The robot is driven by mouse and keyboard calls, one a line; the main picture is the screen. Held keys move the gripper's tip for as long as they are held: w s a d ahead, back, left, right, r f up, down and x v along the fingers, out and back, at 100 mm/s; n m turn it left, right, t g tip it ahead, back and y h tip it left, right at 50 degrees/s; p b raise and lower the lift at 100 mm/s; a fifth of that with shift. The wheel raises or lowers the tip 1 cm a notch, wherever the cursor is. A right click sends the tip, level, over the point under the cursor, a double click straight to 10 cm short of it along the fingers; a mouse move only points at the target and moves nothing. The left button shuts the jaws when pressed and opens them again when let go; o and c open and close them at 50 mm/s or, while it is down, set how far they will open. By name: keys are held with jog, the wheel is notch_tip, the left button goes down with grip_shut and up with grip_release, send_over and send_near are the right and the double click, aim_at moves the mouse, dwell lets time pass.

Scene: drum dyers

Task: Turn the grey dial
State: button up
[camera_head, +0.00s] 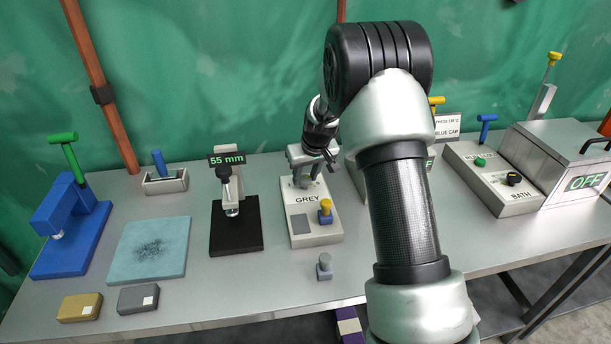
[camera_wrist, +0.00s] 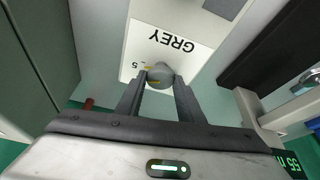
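The grey dial (camera_wrist: 160,75) is a round grey knob with a small yellow mark, on the white panel (camera_wrist: 165,45) labelled GREY. In the head view, the GREY box (camera_head: 327,236) stands at the middle of the table and my gripper (camera_head: 306,178) reaches down over its rear part, hiding most of the dial. In the wrist view, the two fingers of my gripper (camera_wrist: 160,80) stand apart, one on each side of the dial. The dial fills the gap between the fingertips. I cannot tell whether they press on it.
A yellow-topped knob (camera_head: 325,211) stands at the front of the GREY box, and a loose grey peg (camera_head: 324,267) stands before it. A black-based gauge (camera_head: 236,232) reading 55 mm is at the left. A BATH control box (camera_head: 515,203) is at the right.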

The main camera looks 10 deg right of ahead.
jog(key=shift+a+m+h, duration=0.15)
jog(key=shift+m+h, duration=0.25)
jog(key=shift+m, duration=1.2)
jog(key=o, duration=1)
jog(key=shift+o, duration=0.2)
jog(key=v, duration=1.7)
jog(key=shift+s+a+r, duration=0.15)
jog(key=shift+s, duration=0.05)
